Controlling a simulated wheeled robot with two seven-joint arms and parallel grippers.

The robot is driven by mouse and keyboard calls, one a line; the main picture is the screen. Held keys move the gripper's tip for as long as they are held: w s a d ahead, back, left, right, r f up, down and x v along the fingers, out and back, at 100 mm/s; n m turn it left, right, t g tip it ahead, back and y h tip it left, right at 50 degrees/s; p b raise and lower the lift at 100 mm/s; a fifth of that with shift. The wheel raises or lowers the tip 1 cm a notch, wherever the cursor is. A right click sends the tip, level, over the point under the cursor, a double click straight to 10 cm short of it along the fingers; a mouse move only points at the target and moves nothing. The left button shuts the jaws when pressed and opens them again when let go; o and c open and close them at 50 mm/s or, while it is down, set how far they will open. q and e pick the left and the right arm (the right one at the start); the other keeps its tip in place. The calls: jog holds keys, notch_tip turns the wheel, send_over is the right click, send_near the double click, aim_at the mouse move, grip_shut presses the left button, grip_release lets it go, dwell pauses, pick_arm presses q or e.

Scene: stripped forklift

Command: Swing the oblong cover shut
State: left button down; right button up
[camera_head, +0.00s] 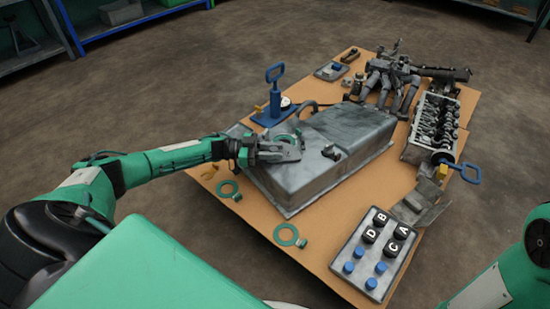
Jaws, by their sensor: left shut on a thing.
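A large grey metal tank (335,165) lies on the orange-brown table top. A flat grey plate, which looks like the oblong cover (286,151), sits over the tank's left end. My left gripper (262,152) reaches in from the left and is shut on the cover's left end. A green ring (285,139) shows just behind the cover. The fingers hide part of the cover's edge, and I cannot tell how far it is from closed. My right gripper is out of view; only part of that arm shows at the lower right.
Green rings (286,235) lie near the table's front left. A tray with lettered and blue caps (374,252), a cylinder block (433,125) and a grey manifold (392,80) occupy the right and back.

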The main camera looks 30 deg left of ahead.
pick_arm(q)
jog(key=shift+w+a+f+m+g+b, duration=0.1)
jog(key=shift+w+a+m+g+b, duration=0.15)
jog(key=shift+g, duration=0.25)
jog(key=shift+h, duration=0.3)
jog(key=shift+m, duration=0.25)
jog(key=c, duration=1.2)
grip_release()
jog(key=shift+o, duration=0.2)
